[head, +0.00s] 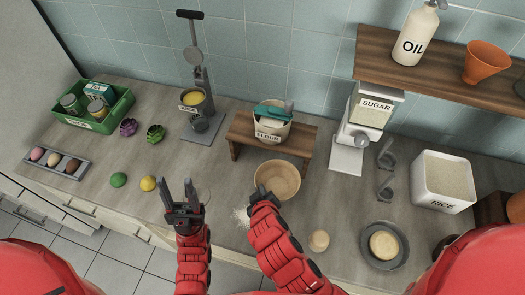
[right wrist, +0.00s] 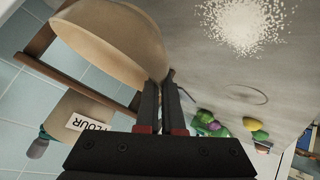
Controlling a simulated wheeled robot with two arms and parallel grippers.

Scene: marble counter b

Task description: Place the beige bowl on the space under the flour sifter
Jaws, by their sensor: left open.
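The beige bowl (head: 279,176) is in front of the small wooden stand, at the middle of the counter. It also shows large at the top left of the right wrist view (right wrist: 110,40). My right gripper (head: 262,197) is at the bowl's near-left rim, its fingers (right wrist: 162,90) closed with the bowl wall between them. I cannot tell whether the bowl touches the counter. The flour sifter (head: 271,130), a beige container labelled FLOUR with a teal part, sits on the wooden stand (head: 240,132). The space beneath the stand looks empty. My left gripper (head: 180,190) is open and empty.
A sugar dispenser (head: 358,125) stands right of the stand, and a grey scale-like device (head: 203,110) stands left. A dough ball (head: 319,240) and a grey plate (head: 389,262) lie at the front right.

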